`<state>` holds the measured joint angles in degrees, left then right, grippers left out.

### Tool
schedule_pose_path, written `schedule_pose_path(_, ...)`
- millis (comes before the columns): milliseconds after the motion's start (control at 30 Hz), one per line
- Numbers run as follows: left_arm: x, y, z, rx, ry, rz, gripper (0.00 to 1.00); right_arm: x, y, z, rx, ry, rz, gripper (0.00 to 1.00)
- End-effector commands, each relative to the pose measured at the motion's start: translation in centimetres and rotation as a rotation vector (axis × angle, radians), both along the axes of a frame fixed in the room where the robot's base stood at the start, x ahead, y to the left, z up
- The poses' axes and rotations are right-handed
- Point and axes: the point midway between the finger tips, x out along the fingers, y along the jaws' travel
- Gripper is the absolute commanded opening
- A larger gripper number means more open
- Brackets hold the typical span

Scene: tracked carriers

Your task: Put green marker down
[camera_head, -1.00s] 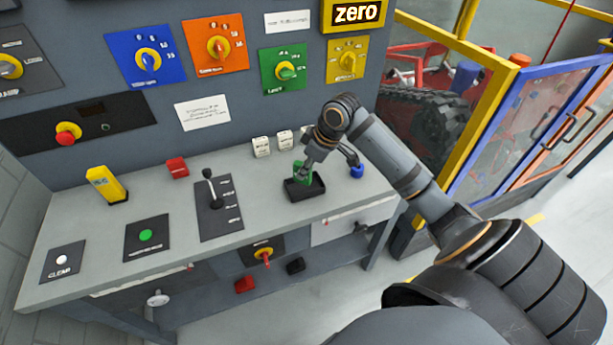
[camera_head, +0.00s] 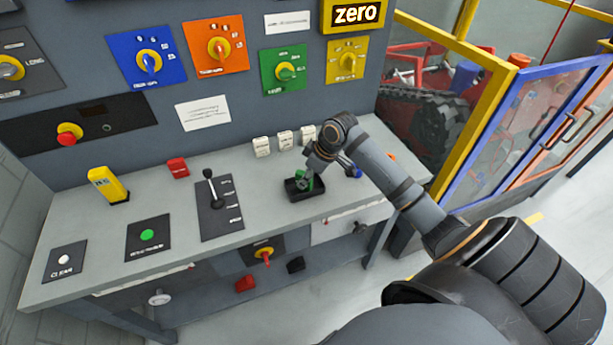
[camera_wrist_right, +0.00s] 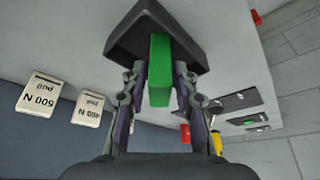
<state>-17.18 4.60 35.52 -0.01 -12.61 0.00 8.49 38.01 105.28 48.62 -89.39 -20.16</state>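The green marker (camera_wrist_right: 160,70) is an upright green block standing in a small black tray (camera_wrist_right: 193,60). In the head view the marker (camera_head: 304,179) shows just above the rim of the tray (camera_head: 305,195) on the grey bench. My right gripper (camera_wrist_right: 160,75) has its fingers on either side of the marker, with a narrow gap showing at each side, so it looks open around it. In the head view my right gripper (camera_head: 325,172) reaches down at the tray and partly hides it. My left gripper is not in view.
A blue knob (camera_head: 355,172) is close to the right of my gripper. White labelled blocks (camera_head: 262,147) stand behind the tray. A black lever panel (camera_head: 221,209) lies to its left, with a yellow block (camera_head: 107,185) farther left on the bench (camera_head: 190,243).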

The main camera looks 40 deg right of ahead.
Motion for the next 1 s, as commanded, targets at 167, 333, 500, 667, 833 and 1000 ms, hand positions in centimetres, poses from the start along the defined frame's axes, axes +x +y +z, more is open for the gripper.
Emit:
schedule_pose_path(167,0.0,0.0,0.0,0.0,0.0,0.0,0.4,0.0,0.0,0.0,0.0,0.0,0.0,0.42)
schedule_pose_path(333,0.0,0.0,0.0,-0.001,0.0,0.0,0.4,0.0,0.0,0.1,0.0,0.0,0.0,0.42)
schedule_pose_path(500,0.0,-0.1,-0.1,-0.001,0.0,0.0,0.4,-0.5,-0.5,1.8,-0.005,-0.002,0.001,0.42)
schedule_pose_path(667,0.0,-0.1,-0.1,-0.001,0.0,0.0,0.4,-1.8,-1.4,5.4,-0.011,-0.002,0.002,0.42)
schedule_pose_path(833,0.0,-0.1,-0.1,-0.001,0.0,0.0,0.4,-2.9,-2.1,8.6,-0.01,0.0,0.001,0.42)
schedule_pose_path(1000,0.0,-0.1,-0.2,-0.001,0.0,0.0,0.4,-3.6,-2.4,10.4,-0.006,0.0,0.0,0.42)
